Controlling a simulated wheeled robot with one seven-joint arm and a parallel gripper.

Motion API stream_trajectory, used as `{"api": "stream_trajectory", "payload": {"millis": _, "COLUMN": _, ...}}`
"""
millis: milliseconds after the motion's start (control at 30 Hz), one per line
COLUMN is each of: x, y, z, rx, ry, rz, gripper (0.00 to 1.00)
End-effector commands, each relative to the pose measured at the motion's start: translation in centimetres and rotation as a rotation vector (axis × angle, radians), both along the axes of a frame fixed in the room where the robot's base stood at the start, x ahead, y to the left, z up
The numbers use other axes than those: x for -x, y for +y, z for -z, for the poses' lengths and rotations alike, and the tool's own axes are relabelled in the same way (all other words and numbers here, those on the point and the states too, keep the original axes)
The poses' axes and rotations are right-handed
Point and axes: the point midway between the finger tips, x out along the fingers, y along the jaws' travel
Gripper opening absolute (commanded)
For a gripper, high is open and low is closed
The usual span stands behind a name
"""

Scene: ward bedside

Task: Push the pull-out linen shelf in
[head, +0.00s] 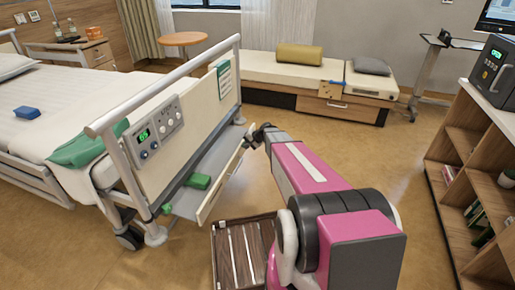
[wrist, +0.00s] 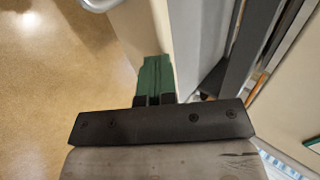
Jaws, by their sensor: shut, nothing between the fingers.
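The pull-out linen shelf (head: 212,158) is a grey tray with a cream front panel (head: 222,183), standing out from the foot of the bed. A small green item (head: 197,181) lies on it. My gripper (head: 258,136) is at the far end of the front panel, on its outer side. In the wrist view, my gripper (wrist: 154,82) has its green-looking fingers together and empty, close against a cream panel edge (wrist: 140,28). I cannot tell whether they touch it. The fingertips are hard to make out in the head view.
The bed's footboard (head: 205,110) with a control box (head: 157,132) and rail rises above the shelf. A slatted wooden piece (head: 235,255) lies on the floor below my arm. A bookcase (head: 470,130) stands at right. Floor between my arm and the bookcase is clear.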

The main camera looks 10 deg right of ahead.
Motion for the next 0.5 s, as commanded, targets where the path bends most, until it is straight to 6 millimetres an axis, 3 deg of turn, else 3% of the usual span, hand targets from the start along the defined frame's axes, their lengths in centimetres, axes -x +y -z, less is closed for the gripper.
{"api": "stream_trajectory", "payload": {"millis": 200, "x": -3.2, "y": 5.2, "z": 0.2, "rx": 0.0, "ry": 0.0, "rz": -0.003, "gripper": 0.0}}
{"api": "stream_trajectory", "payload": {"millis": 500, "x": -5.9, "y": 9.8, "z": 0.1, "rx": 0.0, "ry": 0.0, "rz": 0.0, "gripper": 0.0}}
